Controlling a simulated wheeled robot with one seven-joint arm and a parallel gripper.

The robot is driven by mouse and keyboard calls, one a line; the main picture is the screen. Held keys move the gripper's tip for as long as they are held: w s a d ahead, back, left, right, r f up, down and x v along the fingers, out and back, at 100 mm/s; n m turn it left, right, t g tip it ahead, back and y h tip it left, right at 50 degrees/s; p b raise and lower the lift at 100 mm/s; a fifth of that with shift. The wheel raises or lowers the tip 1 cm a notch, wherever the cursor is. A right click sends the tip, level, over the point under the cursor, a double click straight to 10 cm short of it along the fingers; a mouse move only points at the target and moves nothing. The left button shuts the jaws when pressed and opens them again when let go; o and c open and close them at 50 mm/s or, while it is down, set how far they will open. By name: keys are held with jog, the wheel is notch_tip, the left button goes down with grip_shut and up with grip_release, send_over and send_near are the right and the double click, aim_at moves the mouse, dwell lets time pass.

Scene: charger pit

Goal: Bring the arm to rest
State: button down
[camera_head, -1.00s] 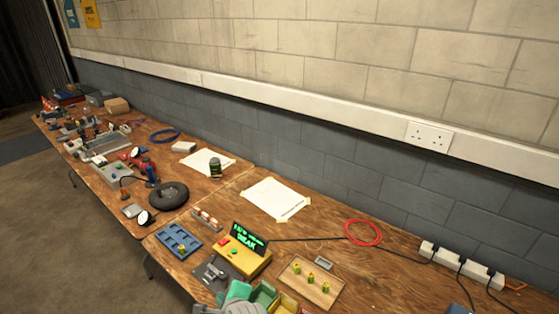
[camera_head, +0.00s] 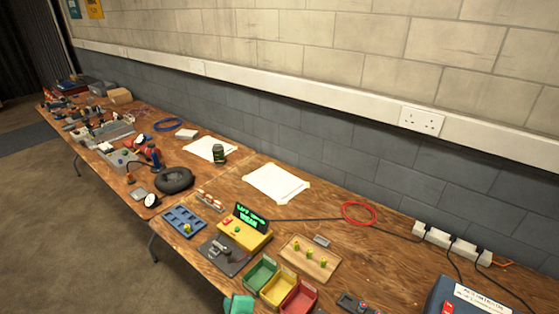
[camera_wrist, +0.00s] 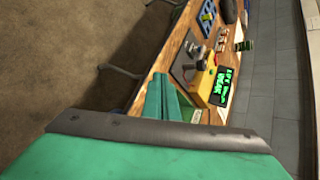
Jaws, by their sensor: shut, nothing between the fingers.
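My gripper (camera_wrist: 166,98) shows in the wrist view as two green fingers close together, shut and empty. It points towards the front edge of the wooden bench (camera_wrist: 148,72), with the yellow box (camera_wrist: 205,82) beyond the fingertips. In the head view only a small green part of my arm's end shows at the bottom edge, in front of the green bin (camera_head: 261,274). The rest of my arm is out of view there.
Yellow (camera_head: 279,285) and red (camera_head: 299,298) bins stand beside the green one. Open floor (camera_head: 90,215) lies left.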

jog(key=s+d+f+n+t+h, duration=0.1)
jog(key=s+d+f+n+t, duration=0.15)
jog(key=s+d+n, duration=0.4)
jog(key=s+d+f+n+t+h, duration=0.1)
jog(key=s+d+f+n+h, duration=0.2)
jog(key=s, duration=0.6)
jog(key=s+d+r+n+t, duration=0.1)
jog(key=s+d+r+n, duration=0.1)
jog(key=s, duration=0.6)
jog(key=s+d+r+n+t, duration=0.2)
jog(key=s+r+n, duration=0.3)
jog(key=s+n, duration=0.2)
jog(key=shift+s+d+h, duration=0.3)
jog(key=shift+s+d, duration=0.05)
jog(key=shift+s, duration=0.35)
jog(key=shift+w, duration=0.1)
dwell(1.3)
dwell(0.7)
